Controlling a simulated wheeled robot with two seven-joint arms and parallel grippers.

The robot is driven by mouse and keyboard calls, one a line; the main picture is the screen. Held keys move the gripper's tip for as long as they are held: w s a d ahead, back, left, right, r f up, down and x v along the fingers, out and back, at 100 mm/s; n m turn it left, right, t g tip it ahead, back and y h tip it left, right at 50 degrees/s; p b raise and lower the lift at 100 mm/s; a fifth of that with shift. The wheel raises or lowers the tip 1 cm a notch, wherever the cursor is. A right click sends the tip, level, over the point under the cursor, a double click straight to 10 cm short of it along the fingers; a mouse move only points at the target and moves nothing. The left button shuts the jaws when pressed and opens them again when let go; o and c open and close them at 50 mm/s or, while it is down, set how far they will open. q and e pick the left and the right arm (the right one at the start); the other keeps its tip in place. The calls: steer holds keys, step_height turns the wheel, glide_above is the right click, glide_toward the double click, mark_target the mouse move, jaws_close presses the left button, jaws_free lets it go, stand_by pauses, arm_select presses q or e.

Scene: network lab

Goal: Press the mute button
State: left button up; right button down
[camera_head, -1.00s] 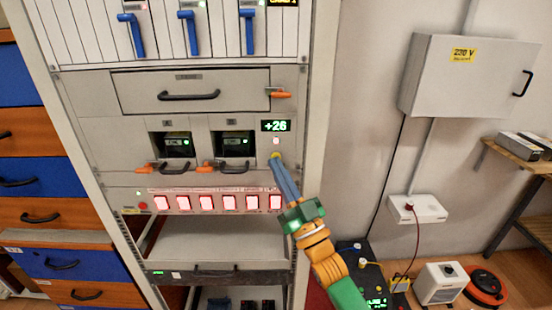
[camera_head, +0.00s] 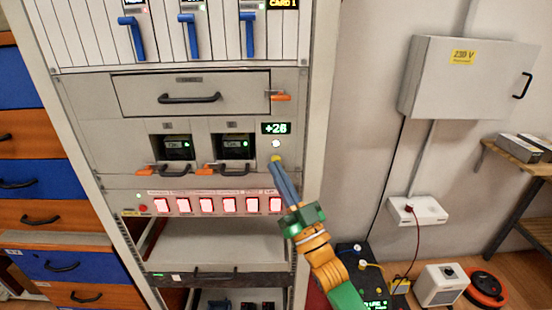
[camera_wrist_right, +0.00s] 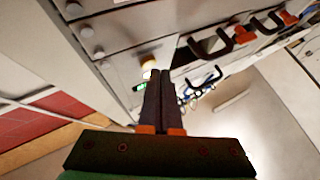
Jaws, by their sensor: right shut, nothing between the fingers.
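A small yellow button (camera_head: 275,158), which I take to be the mute button, sits on the grey rack panel below a round lamp (camera_head: 276,143) and a green "+26"-like display (camera_head: 276,128). The lamp glows whitish. My right gripper (camera_head: 277,163) is shut and empty, its fingertips at the yellow button and partly covering it. In the right wrist view the closed fingertips (camera_wrist_right: 160,72) lie beside the yellow button (camera_wrist_right: 149,62); I cannot tell whether they touch it. My left gripper is not in view.
Two bays with black handles and orange latches (camera_head: 207,169) are left of the display. A row of lit red-and-white switches (camera_head: 206,205) runs below. A drawer (camera_head: 140,92) is above. The wall to the right, with a 230 V box (camera_head: 470,85), leaves free room.

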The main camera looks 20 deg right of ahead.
steer(key=shift+s, duration=0.35)
steer(key=s+p, duration=0.1)
steer(key=s+a+p, duration=0.1)
steer(key=s, duration=0.2)
steer(key=shift+s+a+p, duration=0.25)
steer(key=shift+s+p, duration=0.15)
stand_by(0.5)
